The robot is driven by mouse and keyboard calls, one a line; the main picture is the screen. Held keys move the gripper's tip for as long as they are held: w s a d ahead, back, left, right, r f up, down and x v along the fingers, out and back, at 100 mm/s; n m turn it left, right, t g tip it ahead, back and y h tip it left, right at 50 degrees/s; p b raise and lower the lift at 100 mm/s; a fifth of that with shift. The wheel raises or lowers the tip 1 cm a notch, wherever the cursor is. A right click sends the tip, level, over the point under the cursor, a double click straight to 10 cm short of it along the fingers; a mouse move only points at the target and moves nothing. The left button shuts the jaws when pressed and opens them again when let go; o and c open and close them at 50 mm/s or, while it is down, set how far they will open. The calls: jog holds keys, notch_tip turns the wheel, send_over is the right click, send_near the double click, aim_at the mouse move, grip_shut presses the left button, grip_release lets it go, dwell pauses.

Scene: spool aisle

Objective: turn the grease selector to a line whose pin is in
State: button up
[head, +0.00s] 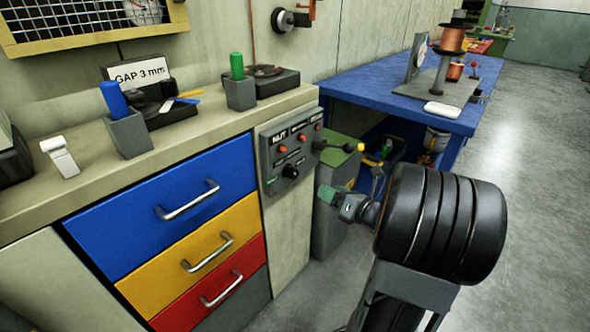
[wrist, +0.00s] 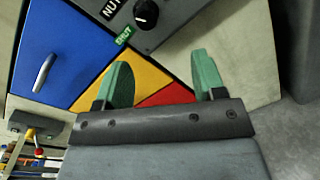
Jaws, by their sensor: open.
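The grease selector panel (head: 278,163) is a grey plate on the cabinet end, under the counter. Its black selector knob (head: 290,172) sits low on the plate; the knob also shows at the top of the wrist view (wrist: 146,14). Above it are white labels, one reading NUT (head: 280,137), and orange-red pins (head: 301,137). How far each pin sits in is too small to tell. A small green label (wrist: 124,36) is beside the knob. My gripper (wrist: 163,75) is open and empty, with green fingers apart; in the head view it (head: 328,195) is right of and below the knob, not touching it.
Blue, yellow and red drawers (head: 165,205) with handles are at left. A grey-green cabinet (head: 335,225) stands behind my gripper. A blue bench (head: 345,88) is beyond. The floor at right is clear.

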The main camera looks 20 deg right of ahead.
aim_at(296, 175)
jog(key=w+a, duration=0.2)
jog(key=w, duration=0.1)
jog(key=w+a+n+y+b, duration=0.1)
jog(key=w+a, duration=0.1)
jog(key=w, duration=0.2)
jog(key=w+a+n, duration=0.1)
jog(key=w+a, duration=0.1)
jog(key=w, duration=0.2)
jog(key=shift+w+r+y, duration=0.15)
jog(key=shift+r+y, duration=0.15)
jog(key=shift+c, duration=0.3)
jog(key=c, duration=0.9)
jog(key=shift+o, duration=0.2)
